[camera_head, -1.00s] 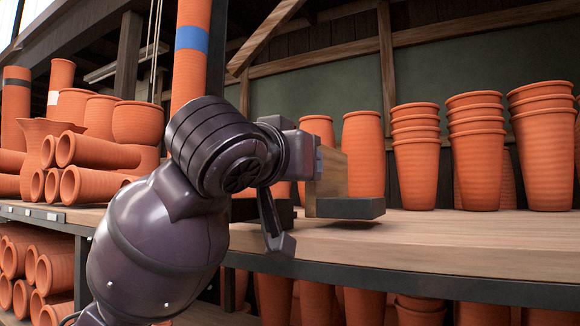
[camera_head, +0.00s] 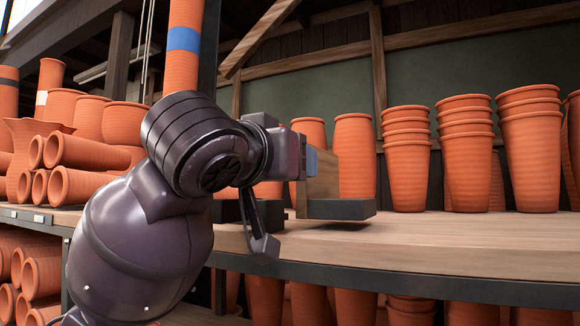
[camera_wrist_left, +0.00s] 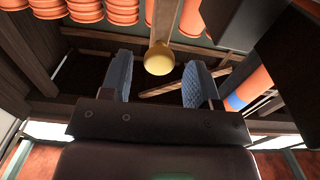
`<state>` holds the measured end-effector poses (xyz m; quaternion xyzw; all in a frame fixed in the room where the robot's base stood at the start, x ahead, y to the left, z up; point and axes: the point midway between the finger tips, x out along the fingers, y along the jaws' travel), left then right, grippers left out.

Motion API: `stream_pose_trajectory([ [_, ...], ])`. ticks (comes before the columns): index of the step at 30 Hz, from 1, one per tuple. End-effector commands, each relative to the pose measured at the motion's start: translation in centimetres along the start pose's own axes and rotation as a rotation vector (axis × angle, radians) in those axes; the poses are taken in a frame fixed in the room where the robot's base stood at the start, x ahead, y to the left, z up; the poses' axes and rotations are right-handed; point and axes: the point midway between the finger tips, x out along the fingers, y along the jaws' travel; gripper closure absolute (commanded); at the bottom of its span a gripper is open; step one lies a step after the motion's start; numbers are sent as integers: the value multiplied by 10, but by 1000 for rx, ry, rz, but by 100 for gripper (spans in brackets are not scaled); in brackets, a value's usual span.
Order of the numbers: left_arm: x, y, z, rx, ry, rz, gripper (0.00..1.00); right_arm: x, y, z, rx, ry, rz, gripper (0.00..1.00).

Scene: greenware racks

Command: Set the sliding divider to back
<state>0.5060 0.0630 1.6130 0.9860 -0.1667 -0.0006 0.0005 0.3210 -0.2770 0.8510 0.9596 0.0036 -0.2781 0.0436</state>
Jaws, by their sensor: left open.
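The sliding divider is an upright wooden board (camera_head: 322,181) on a dark foot (camera_head: 341,209), standing on the shelf. In the left wrist view its board (camera_wrist_left: 165,18) shows with a round yellow knob (camera_wrist_left: 159,58) at its near end. My left gripper (camera_head: 311,162) is at the board, partly hiding it. In the left wrist view my left gripper (camera_wrist_left: 158,77) is open, with blue pads on either side of the knob. I cannot tell whether the knob is between the pads or just beyond them. Neither pad visibly touches it. My right gripper is out of view.
Stacked terracotta pots (camera_head: 406,160) stand right of the divider, and single pots (camera_head: 355,155) stand behind it. Pipes and pots (camera_head: 85,165) fill the shelf at left. The shelf front (camera_head: 430,240) is bare at right. More pots (camera_head: 330,305) sit below.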

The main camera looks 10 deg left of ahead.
Motion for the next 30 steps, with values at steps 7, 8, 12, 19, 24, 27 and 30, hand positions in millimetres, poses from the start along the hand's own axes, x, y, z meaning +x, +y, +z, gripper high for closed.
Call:
stream_pose_trajectory([
  [7,-45,1,2,3,4,2,44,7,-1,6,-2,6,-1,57],
  [8,-51,1,1,2,5,2,44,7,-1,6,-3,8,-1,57],
  [12,-73,0,1,1,3,2,44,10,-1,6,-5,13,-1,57],
  [19,-93,0,1,1,1,1,44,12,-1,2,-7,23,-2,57],
  [24,-96,0,1,1,0,0,44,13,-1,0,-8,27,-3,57],
  [27,-96,0,1,1,0,0,44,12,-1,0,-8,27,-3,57],
  [30,-95,0,1,1,0,0,44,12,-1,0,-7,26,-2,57],
])
